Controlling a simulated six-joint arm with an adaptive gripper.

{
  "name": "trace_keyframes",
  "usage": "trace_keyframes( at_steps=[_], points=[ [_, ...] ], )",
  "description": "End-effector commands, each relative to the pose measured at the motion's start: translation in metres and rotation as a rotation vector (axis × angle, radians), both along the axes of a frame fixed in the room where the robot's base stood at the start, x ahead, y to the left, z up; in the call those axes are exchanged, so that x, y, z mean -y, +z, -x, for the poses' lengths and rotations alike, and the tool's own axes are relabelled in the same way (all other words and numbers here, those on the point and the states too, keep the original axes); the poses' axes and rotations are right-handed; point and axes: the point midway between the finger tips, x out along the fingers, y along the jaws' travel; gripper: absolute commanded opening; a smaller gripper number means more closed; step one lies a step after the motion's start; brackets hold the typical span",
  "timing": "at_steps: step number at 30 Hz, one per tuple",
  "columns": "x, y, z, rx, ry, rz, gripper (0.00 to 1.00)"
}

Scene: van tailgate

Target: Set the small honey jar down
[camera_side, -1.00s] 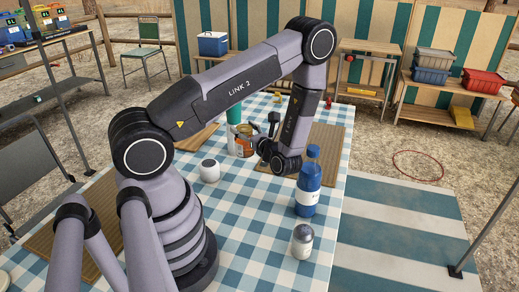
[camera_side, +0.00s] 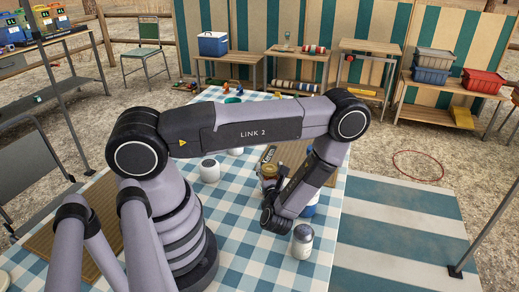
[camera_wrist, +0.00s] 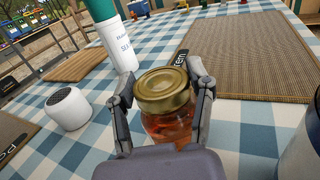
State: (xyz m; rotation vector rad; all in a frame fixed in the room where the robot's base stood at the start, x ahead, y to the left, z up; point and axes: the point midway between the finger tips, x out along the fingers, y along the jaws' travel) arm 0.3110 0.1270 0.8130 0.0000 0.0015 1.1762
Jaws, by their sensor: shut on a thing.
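The small honey jar (camera_wrist: 167,105) has a gold lid and amber contents. It stands roughly upright between the two fingers of my gripper (camera_wrist: 165,98) in the wrist view, and the fingers are shut on its sides. Its base is hidden by my gripper body, so I cannot tell whether it touches the table. In the side view the gold-lidded jar (camera_side: 268,171) shows only in part beside my gripper, over the right half of the checked table (camera_side: 244,228).
A woven mat (camera_wrist: 250,62) lies just beyond the jar. A white speaker-like cylinder (camera_wrist: 69,108) and a teal-topped white bottle (camera_wrist: 117,45) stand to the left. In the side view a blue bottle (camera_side: 311,206) is mostly hidden by my arm; a grey-capped shaker (camera_side: 302,243) stands nearer.

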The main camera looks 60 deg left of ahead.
Motion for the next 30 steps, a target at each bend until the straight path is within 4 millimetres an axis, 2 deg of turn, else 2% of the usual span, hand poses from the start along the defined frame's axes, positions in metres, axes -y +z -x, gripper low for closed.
trace_keyframes(
  at_steps=[11,12,18,30],
  points=[
    [-0.0002,-0.0048,-0.0001,0.002,0.001,-0.001,0.12],
    [-0.0001,-0.0055,0.0,0.001,0.001,0.0,0.56],
    [-0.0002,-0.0051,-0.0001,0.001,0.001,0.0,0.79],
    [0.0039,-0.0023,0.0005,0.0,-0.003,0.0,0.79]
  ],
)
